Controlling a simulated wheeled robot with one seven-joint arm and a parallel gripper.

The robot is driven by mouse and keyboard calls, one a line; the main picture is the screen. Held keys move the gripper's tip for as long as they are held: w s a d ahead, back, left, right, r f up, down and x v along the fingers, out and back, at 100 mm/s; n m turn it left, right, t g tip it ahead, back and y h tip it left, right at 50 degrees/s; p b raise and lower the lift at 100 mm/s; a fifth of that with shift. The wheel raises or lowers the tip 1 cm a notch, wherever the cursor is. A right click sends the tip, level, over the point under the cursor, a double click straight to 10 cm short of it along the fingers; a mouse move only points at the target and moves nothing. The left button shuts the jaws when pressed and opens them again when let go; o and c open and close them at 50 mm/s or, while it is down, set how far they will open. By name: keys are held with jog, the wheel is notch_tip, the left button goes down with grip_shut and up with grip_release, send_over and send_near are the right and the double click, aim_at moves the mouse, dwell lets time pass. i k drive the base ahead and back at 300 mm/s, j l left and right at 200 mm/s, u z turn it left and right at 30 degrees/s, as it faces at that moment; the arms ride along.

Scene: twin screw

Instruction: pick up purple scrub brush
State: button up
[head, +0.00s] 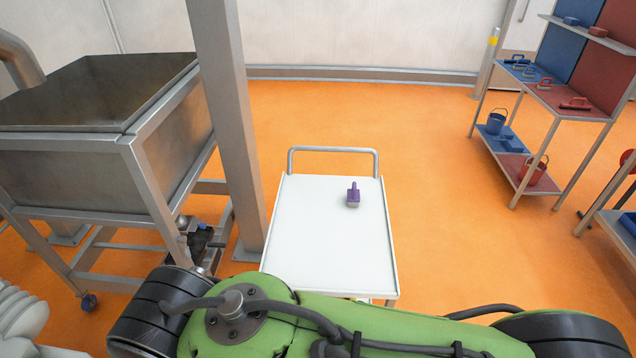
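A small purple scrub brush (353,194) with a pale bristle side lies on the white top of a cart (310,235) in the head view. It sits right of the cart's middle, toward the far end with the metal handle. Nothing touches or covers it. My green arm crosses the bottom of the picture in front of the cart's near edge. My gripper is not in view.
A grey metal post (225,110) and a steel hopper (165,150) stand close on the cart's left. A shelf rack (560,110) with red and blue tools stands at the right. Orange floor is clear behind and right of the cart.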

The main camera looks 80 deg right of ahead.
aim_at(354, 194)
jog(key=z, duration=3.05)
